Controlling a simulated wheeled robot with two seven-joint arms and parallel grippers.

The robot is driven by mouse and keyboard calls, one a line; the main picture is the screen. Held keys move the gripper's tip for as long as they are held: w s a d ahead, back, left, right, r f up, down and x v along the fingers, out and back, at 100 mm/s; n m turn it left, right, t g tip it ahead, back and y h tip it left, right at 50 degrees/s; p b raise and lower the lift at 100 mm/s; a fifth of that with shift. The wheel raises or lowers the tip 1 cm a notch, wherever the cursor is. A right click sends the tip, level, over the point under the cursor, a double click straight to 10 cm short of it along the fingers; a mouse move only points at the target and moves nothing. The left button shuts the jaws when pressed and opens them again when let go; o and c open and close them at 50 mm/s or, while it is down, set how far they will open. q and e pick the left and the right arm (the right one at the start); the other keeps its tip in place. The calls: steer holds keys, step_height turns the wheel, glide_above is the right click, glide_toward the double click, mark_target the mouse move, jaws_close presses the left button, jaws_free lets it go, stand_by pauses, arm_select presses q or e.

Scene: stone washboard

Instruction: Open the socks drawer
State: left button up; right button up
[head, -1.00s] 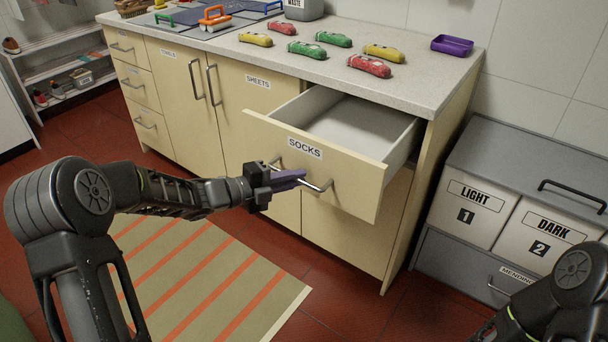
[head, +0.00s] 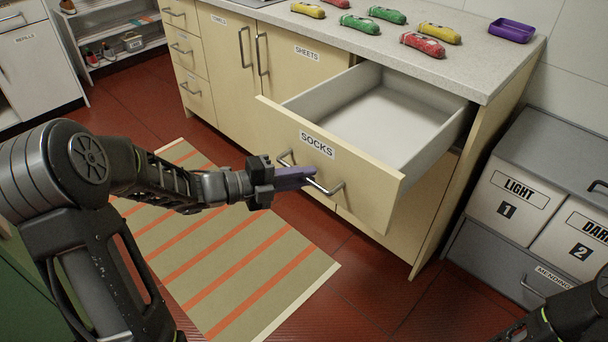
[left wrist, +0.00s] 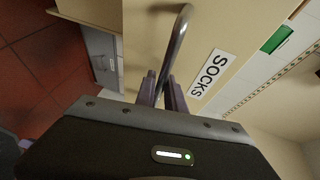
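The socks drawer (head: 370,190), with a pale wood front and a "SOCKS" label, stands pulled well out of the cabinet. Its white inside is visible and looks empty. Its metal bar handle (head: 333,190) also shows in the left wrist view (left wrist: 180,30). My left gripper (head: 308,174) reaches the handle from the left. In the left wrist view its two fingers (left wrist: 161,90) are close together with the end of the bar between them, so it appears shut on the handle. My right gripper is out of view; only part of that arm shows at the lower right.
A striped rug (head: 215,270) lies on the red floor below my left arm.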

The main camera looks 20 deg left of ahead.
arm_select(q)
steer(key=o, duration=0.3)
steer(key=shift+o, duration=0.2)
steer(key=shift+a, duration=0.1)
steer(key=v, duration=0.7)
steer(key=shift+s+a+p, duration=0.15)
steer(key=shift+s+p, duration=0.1)
steer(key=shift+p, duration=0.1)
steer(key=shift+r, duration=0.15)
